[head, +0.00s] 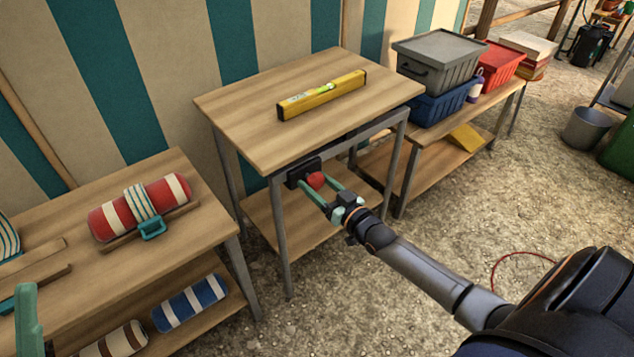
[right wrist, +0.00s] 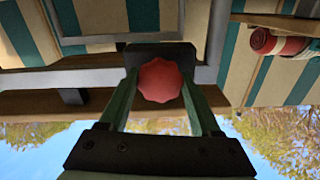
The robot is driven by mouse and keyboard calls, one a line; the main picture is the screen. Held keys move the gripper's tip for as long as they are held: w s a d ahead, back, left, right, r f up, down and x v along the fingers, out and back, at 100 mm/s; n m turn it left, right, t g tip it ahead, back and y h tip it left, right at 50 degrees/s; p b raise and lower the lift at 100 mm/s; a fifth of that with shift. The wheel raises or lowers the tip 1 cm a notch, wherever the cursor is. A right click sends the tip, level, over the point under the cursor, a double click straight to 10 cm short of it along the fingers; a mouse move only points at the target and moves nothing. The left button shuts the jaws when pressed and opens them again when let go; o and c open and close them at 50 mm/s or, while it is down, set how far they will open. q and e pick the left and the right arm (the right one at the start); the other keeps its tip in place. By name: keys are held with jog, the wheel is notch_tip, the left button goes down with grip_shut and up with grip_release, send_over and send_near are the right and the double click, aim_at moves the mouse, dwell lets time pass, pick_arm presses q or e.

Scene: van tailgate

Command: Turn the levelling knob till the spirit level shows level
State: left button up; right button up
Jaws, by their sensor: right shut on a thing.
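The red levelling knob (head: 316,180) sits on a dark block under the front edge of the wooden table (head: 240,105). My right gripper (head: 322,186) is shut on the knob, with one green finger on each side. The lobed knob (right wrist: 160,81) shows between the fingers in the right wrist view. The yellow spirit level (head: 322,95) lies on the tabletop, which looks tilted. Its green vial shows, but the bubble is too small to read. A green part of my left gripper (head: 27,318) shows at the lower left edge; its jaw state cannot be seen.
A low table at left holds a red-and-white roll (head: 140,207) with a teal buckle, and striped rolls lie on its shelf. At right, a bench bears a grey crate (head: 440,60), a blue crate (head: 436,104) and a red crate (head: 497,66).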

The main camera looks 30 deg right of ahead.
jog(key=n+p, duration=0.1)
jog(key=n, duration=0.2)
jog(key=shift+r+p, duration=0.1)
jog(key=shift+p, duration=0.25)
jog(key=n+p, duration=0.1)
jog(key=n, duration=0.1)
jog(key=shift+n, duration=0.4)
jog(key=n+p, duration=0.1)
jog(key=n, duration=0.2)
jog(key=shift+n, duration=1.2)
pick_arm(q)
jog(key=w+a+f+n+y, duration=0.1)
jog(key=w+f+n+y, duration=0.1)
jog(key=w+n+y, duration=0.25)
pick_arm(e)
jog(key=shift+n, duration=2.7)
jog(key=n+b, duration=0.1)
jog(key=n, duration=0.2)
jog(key=shift+f, duration=0.2)
jog(key=shift+n, duration=0.6)
pick_arm(q)
jog(key=s+r+m+h+b, duration=0.1)
jog(key=s+r+m+h, duration=0.3)
jog(key=shift+s+d+m, duration=0.3)
jog(key=shift+d+m, duration=0.05)
jog(key=shift+d, duration=0.05)
pick_arm(e)
jog(key=shift+n, duration=1)
pick_arm(q)
jog(key=shift+h, duration=0.25)
